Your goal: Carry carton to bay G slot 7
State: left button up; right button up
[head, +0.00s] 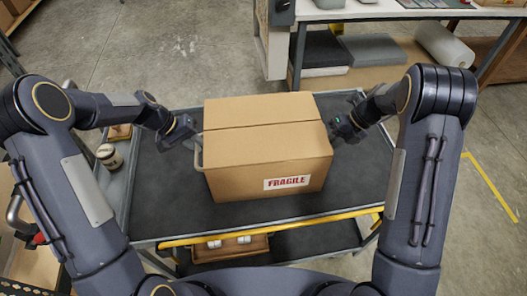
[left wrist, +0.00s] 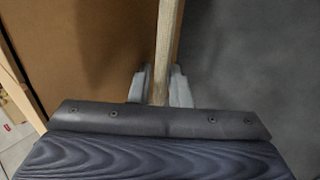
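The brown cardboard carton (head: 262,150) sits on the dark top of a cart, lids closed, with a white and red FRAGILE label on its near side. A pale loop handle (head: 198,150) stands out from its left side. My left gripper (head: 190,137) is at this handle. In the left wrist view, the left gripper's grey fingers (left wrist: 160,88) lie close against both sides of the pale handle bar (left wrist: 168,40), beside the carton wall (left wrist: 90,50). My right gripper (head: 338,132) is at the carton's right side; its fingertips and any handle there are mostly hidden.
The cart (head: 150,205) has a dark top, a yellow front edge (head: 270,228) and a lower shelf with a small box. A cup (head: 108,155) stands at its left. A workbench (head: 390,12) stands behind. Floor is open at back left and right, with a yellow line (head: 490,185).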

pick_arm(q)
jog(key=shift+c, duration=0.4)
pick_arm(e)
jog(key=shift+c, duration=0.4)
pick_arm(q)
grip_shut()
pick_arm(e)
grip_shut()
pick_arm(q)
jog(key=shift+r, duration=0.15)
pick_arm(e)
jog(key=shift+r, duration=0.2)
